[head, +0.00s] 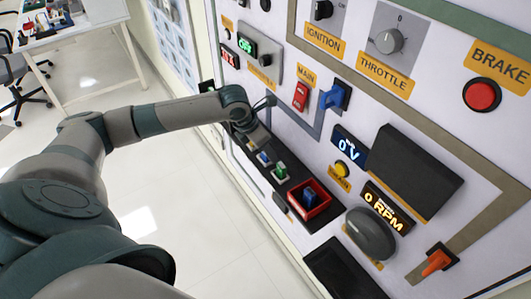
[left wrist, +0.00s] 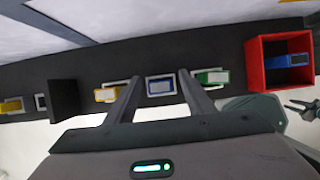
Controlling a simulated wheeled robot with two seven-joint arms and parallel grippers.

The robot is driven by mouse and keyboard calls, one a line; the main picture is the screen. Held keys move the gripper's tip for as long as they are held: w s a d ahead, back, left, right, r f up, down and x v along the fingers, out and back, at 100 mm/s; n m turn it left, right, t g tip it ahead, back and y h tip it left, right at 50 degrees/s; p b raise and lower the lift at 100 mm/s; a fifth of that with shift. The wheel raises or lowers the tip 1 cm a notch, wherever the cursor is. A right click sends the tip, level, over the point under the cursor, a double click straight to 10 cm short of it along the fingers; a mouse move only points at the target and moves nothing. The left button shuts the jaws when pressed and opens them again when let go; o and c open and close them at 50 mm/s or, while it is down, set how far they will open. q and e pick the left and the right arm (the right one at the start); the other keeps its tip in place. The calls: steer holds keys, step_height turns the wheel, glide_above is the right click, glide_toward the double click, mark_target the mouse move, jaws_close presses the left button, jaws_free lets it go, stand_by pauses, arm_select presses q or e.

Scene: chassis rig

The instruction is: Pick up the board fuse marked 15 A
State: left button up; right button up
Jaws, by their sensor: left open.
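My left gripper (left wrist: 159,78) is open at the dark shelf on the panel. In the left wrist view a blue fuse (left wrist: 161,87) in a pale socket shows between its two fingers, with a gap on each side. I cannot tell whether the fingertips reach down to its depth. A yellow fuse (left wrist: 107,95) is beside the left finger and a green fuse (left wrist: 212,77) beside the right one. Another blue fuse (left wrist: 292,60) lies in the red box (left wrist: 254,70). No amp marking is readable. In the head view the gripper (head: 255,140) partly hides the row. My right gripper is out of view.
The dark shelf (head: 290,180) runs along the lower panel, with the red box (head: 325,207) at its near end. A dark upright plate (left wrist: 64,101) stands left of the gripper. A blue switch (head: 334,97) and red switch (head: 301,96) are above.

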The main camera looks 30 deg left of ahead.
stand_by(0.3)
arm_select(q)
steer(key=c, duration=1.1)
step_height(320, 180, up, 8)
steer(key=shift+r+b, duration=0.25)
steer(key=shift+b, duration=1)
steer(key=shift+r, duration=0.8)
